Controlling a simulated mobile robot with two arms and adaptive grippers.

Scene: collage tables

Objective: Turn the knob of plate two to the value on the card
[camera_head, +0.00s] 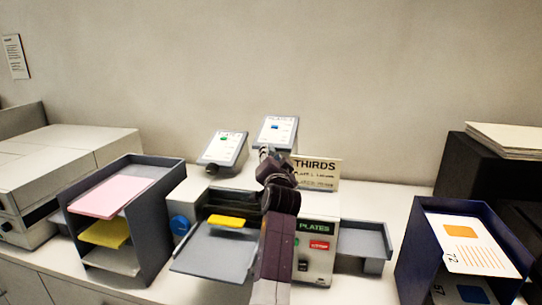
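Two tilted grey panels with white faces stand behind the machine. The left panel (228,146) has a green mark and a dark knob (212,168) at its foot. My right gripper is out of view.
The machine (317,260) has a "PLATES" sign, a red button and a front tray (213,254) with a yellow block. A paper rack (154,222) stands left, a blue card holder (411,254) right. A small grey side tray (363,238) sits between.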

